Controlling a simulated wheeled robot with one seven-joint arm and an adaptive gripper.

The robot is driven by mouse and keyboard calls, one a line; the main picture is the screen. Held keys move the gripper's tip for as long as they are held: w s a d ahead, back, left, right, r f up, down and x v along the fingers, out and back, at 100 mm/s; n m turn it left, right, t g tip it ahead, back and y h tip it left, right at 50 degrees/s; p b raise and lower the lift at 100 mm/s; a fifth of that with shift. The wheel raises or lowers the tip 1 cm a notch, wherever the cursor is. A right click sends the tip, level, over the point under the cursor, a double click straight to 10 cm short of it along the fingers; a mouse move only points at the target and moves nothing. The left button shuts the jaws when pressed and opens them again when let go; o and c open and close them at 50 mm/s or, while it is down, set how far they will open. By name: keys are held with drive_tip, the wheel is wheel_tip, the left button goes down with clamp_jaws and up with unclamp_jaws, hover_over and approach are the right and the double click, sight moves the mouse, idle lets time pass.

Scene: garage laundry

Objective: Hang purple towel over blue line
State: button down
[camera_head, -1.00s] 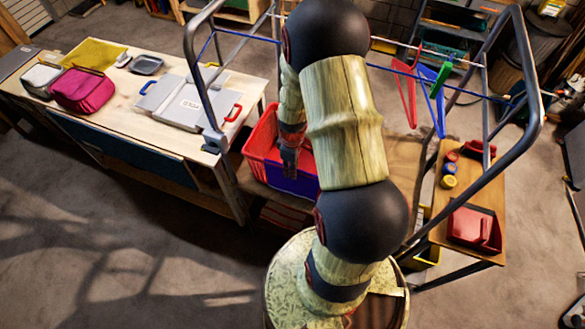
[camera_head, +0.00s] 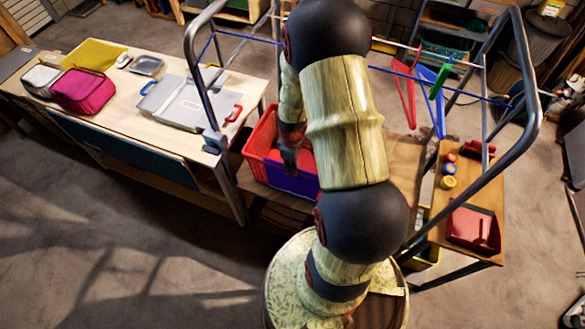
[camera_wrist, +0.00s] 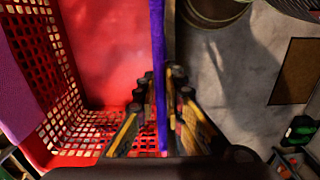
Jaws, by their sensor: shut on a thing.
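A purple-blue cloth panel, which I take as the purple towel (camera_head: 291,182), covers part of the near side of a red basket (camera_head: 258,143). In the wrist view the towel (camera_wrist: 158,40) shows edge-on as a thin upright strip along the basket's edge. My gripper (camera_wrist: 161,88) has its fingers on both sides of this strip and is shut on it. In the head view my gripper (camera_head: 289,160) is low at the basket, partly behind my arm. The blue line (camera_head: 245,37) runs across the drying rack, above and beyond the basket; my arm hides its middle.
The rack's grey frame (camera_head: 521,70) stands around my arm. Red and green-blue hangers (camera_head: 436,92) hang on its right. A wooden table (camera_head: 105,103) with folded cloths and a grey case is at left. A small shelf (camera_head: 480,200) with a red dustpan is at right.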

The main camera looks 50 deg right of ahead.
drive_tip(key=shift+r+p, duration=2.7)
drive_tip(key=shift+r, duration=1.4)
